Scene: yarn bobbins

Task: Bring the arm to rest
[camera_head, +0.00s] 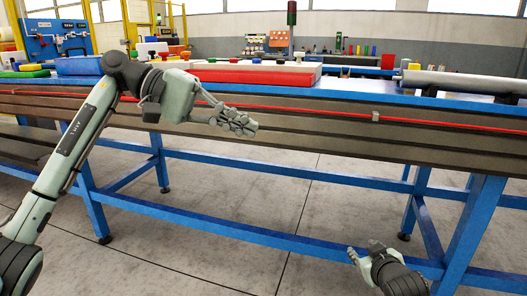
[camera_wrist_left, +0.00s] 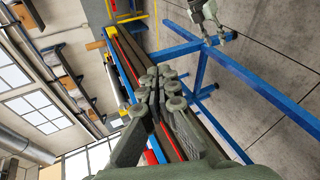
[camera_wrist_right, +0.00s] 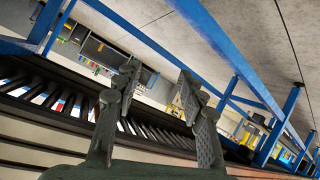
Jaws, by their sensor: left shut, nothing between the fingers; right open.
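My left arm comes in from the left in the head view, with its gripper (camera_head: 245,124) in front of the side of the blue-framed bench. The left gripper is shut with nothing in it; its fingers meet in the left wrist view (camera_wrist_left: 165,88). My right gripper (camera_head: 366,255) is low at the bottom right of the head view, below the bench top and near a blue leg. In the right wrist view its two fingers (camera_wrist_right: 160,95) stand apart and nothing is between them. The right gripper also shows at the top of the left wrist view (camera_wrist_left: 222,38).
The bench's dark side rail with a red strip (camera_head: 330,116) runs across the head view. A red tray (camera_head: 262,76), a blue tray (camera_head: 80,66) and a grey roller (camera_head: 465,82) are on top. Blue legs (camera_head: 415,205) and crossbars stand below. The grey floor (camera_head: 255,190) is open.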

